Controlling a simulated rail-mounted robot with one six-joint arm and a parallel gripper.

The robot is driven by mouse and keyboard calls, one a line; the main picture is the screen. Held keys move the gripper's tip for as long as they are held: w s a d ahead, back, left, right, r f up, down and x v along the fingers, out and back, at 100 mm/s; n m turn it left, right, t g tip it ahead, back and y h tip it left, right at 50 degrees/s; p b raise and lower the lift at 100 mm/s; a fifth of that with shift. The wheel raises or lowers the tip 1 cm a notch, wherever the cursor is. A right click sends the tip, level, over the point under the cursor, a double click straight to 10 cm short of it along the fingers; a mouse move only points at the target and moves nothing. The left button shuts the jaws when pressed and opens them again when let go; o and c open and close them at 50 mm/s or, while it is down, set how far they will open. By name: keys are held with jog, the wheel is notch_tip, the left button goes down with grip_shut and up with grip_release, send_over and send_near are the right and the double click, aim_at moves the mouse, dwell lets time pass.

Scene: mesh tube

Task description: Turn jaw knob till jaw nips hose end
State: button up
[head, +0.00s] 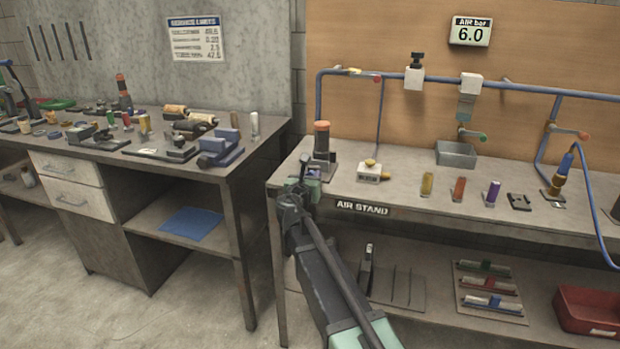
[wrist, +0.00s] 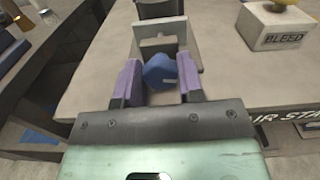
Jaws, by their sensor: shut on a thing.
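The blue jaw knob (wrist: 160,72) sits between the two purple finger pads of my gripper (wrist: 159,82) in the wrist view. My gripper is shut on it. Behind the knob is a grey jaw bracket (wrist: 156,45), with a dark cylinder (wrist: 160,9) beyond it. In the head view my gripper (head: 306,184) is at the left front corner of the air stand bench, by a dark upright fixture (head: 321,143) with an orange top. The knob is mostly hidden there. I cannot make out a hose end or whether the jaw touches one.
A BLEED block (wrist: 285,27) with a yellow knob stands to the right on the bench top (head: 400,190). Several coloured cylinders stand farther right. A gap separates this bench from the left workbench (head: 185,165). A gauge (head: 471,31) on the wall reads 6.0.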

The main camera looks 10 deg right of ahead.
jog(key=m, duration=0.5)
jog(key=shift+d, duration=0.1)
dwell(0.4)
jog(key=o, duration=0.9)
jog(key=shift+s, duration=0.1)
jog(key=v, duration=1)
jog(key=shift+s+a, duration=0.2)
jog(key=shift+s, duration=0.15)
